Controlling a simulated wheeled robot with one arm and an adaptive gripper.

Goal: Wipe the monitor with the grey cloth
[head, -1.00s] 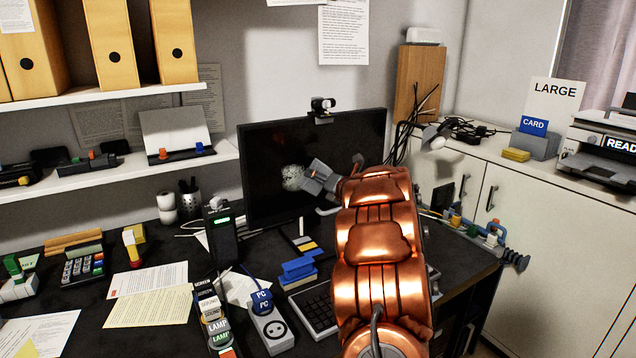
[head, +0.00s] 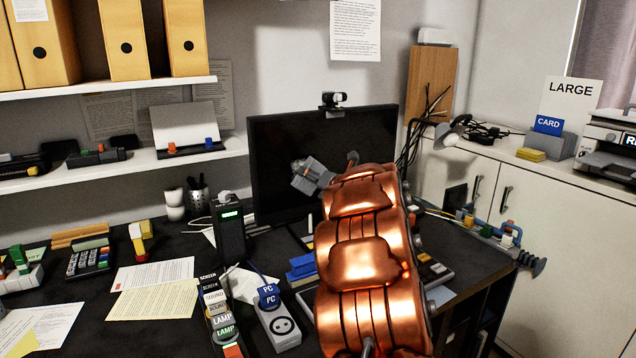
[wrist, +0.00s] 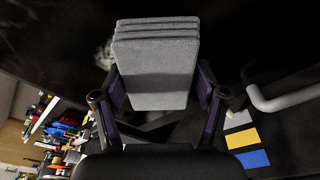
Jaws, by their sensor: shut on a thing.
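The monitor (head: 285,135) stands on the desk with a dark screen. My gripper (head: 314,177) is in front of its lower middle, and my copper-coloured arm hides part of the screen. In the wrist view my gripper (wrist: 158,103) is shut on the folded grey cloth (wrist: 155,70), which sticks out beyond the fingers toward the dark screen (wrist: 45,40). A pale smudge (wrist: 104,52) shows on the screen just left of the cloth. I cannot tell whether the cloth touches the screen.
A webcam (head: 333,101) sits on the monitor's top edge. A black box with a green light (head: 230,228) stands at the left of the monitor. A power strip (head: 277,325) and papers (head: 152,300) lie on the desk. Cables and a lamp (head: 452,132) are at the right.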

